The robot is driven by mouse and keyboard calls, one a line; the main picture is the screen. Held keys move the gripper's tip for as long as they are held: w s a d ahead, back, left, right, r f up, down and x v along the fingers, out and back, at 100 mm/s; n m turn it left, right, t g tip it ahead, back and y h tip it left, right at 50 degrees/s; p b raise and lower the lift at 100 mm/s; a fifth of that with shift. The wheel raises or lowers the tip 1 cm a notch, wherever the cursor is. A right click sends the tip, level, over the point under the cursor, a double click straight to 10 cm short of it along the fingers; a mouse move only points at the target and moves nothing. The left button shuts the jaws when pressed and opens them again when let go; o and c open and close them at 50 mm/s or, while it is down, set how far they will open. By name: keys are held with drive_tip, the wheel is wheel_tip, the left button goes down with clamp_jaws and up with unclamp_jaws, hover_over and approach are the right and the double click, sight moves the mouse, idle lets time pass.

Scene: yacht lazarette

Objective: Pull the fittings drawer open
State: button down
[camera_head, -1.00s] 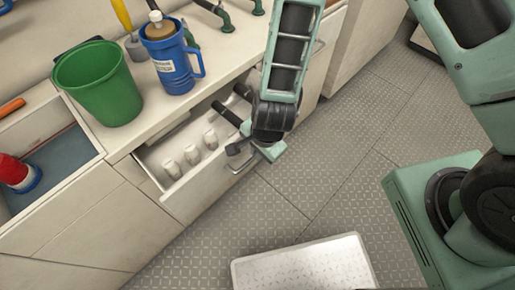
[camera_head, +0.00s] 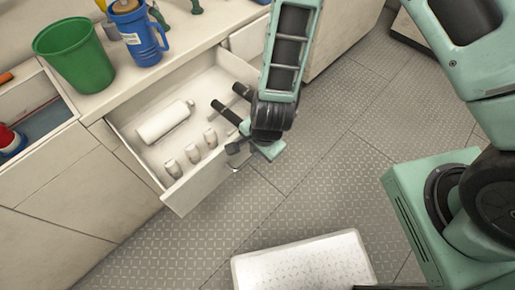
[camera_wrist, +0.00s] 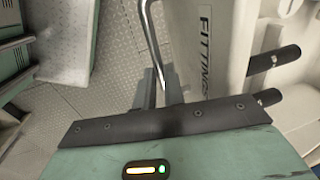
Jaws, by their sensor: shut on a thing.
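The fittings drawer (camera_head: 190,187) stands well out from the cabinet, its inside open to view. It holds a white bottle (camera_head: 163,122) lying on its side, several small pale bottles (camera_head: 192,153) near the front and dark-gripped items (camera_head: 226,113). In the wrist view, the drawer front (camera_wrist: 212,50) is labelled FITTINGS and its metal bar handle (camera_wrist: 150,45) runs down to my gripper. My gripper (camera_wrist: 162,92) is shut on the handle; the dark housing hides part of the grip. In the head view my gripper (camera_head: 240,158) is at the drawer front, with the handle mostly hidden.
A green bucket (camera_head: 75,55) and a blue jug (camera_head: 137,35) stand on the counter above the drawer. An open bin compartment (camera_head: 30,105) is at left. Floor between drawer and plate is clear.

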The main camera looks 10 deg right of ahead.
drive_tip(key=c, duration=1.5)
unclamp_jaws()
drive_tip(key=s+r+p, duration=0.1)
drive_tip(key=r, duration=0.4)
drive_tip(key=s+d+r+p, duration=0.1)
drive_tip(key=r+p, duration=0.1)
drive_tip(key=r, duration=0.4)
drive_tip(key=d+r+p, duration=0.1)
drive_tip(key=r, duration=0.5)
drive_tip(key=shift+s+p, duration=0.35)
drive_tip(key=shift+s, duration=0.05)
drive_tip(key=s+r+n+g+y, duration=0.1)
drive_tip(key=s+r+n, duration=0.3)
drive_tip(key=r+n, duration=0.3)
drive_tip(key=s+r+n+g+y, duration=0.1)
drive_tip(key=s+r+n, duration=0.2)
drive_tip(key=r+n, duration=0.4)
drive_tip(key=d+r+n+h, duration=0.1)
drive_tip(key=s+d+r+n, duration=0.1)
drive_tip(key=d+n, duration=0.1)
drive_tip(key=s+d+r+n+h+p, duration=0.1)
drive_tip(key=n, duration=0.1)
drive_tip(key=shift+s+d+r+h, duration=0.2)
drive_tip(key=shift+d+r+h, duration=0.1)
drive_tip(key=shift+r, duration=0.1)
